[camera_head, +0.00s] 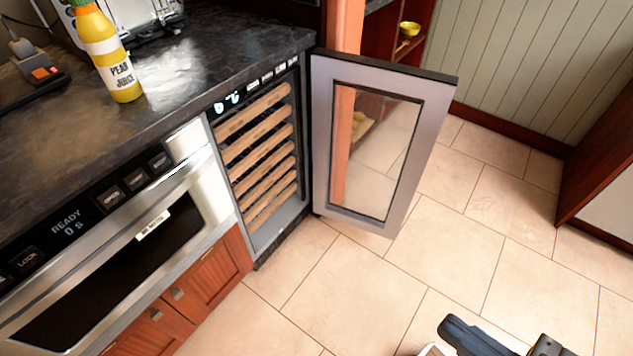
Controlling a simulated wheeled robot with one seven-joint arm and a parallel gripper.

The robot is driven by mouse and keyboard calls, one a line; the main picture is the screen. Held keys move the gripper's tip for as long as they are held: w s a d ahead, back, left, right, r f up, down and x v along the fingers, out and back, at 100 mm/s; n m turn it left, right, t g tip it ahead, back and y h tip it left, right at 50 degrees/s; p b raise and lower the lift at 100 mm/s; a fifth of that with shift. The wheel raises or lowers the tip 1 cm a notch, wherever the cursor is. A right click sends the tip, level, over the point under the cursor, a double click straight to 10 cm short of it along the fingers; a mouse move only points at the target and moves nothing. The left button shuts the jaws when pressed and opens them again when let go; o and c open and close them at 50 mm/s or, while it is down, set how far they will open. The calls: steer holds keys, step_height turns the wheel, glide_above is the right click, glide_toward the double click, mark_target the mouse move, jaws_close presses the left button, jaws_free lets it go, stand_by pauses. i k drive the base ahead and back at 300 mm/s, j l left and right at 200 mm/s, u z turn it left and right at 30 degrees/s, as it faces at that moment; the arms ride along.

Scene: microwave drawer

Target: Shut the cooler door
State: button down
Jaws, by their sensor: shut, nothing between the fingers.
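The cooler is built in under the counter, to the right of the microwave drawer. Its door (435,125) has a silver frame around a glass pane. It is hinged at the right side of the cooler and stands wide open over the floor, pointing to the right. The open cooler (262,165) shows several wooden shelves and a row of controls along its top. Dark parts of my arm show at the bottom edge, right of centre, below and apart from the door. My gripper's fingers cannot be made out.
The microwave drawer (110,245) is shut and reads READY. A yellow juice bottle (107,55) stands on the dark counter (190,75). The tiled floor (345,290) before the cooler is clear. A reddish wooden cabinet (590,150) stands at the right edge.

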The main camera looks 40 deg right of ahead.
mark_target(437, 90)
steer(key=l+u, duration=0.7)
steer(key=u, duration=0.15)
steer(key=k+l+u, duration=0.15)
steer(key=l+u, duration=0.15)
steer(key=u, duration=0.15)
steer(key=k+l+u, duration=0.1)
steer(key=l+u, duration=0.15)
steer(key=u, duration=0.2)
steer(key=k+l+u, duration=0.2)
steer(key=u, duration=0.2)
steer(key=k+l+u, duration=0.2)
steer(key=u, duration=0.25)
steer(key=k+l+u, duration=0.1)
steer(key=u, duration=0.35)
steer(key=k+l+u, duration=0.2)
steer(key=u, duration=0.25)
steer(key=k+u, duration=0.8)
steer(key=u, duration=0.15)
steer(key=k+l, duration=0.1)
steer(key=k, duration=0.75)
steer(key=k+z, duration=0.4)
steer(key=k+l+z, duration=0.15)
steer(key=z, duration=0.3)
steer(key=k+l+z, duration=0.2)
steer(key=z, duration=0.2)
steer(key=k+l+z, duration=0.65)
steer(key=l+z, duration=0.25)
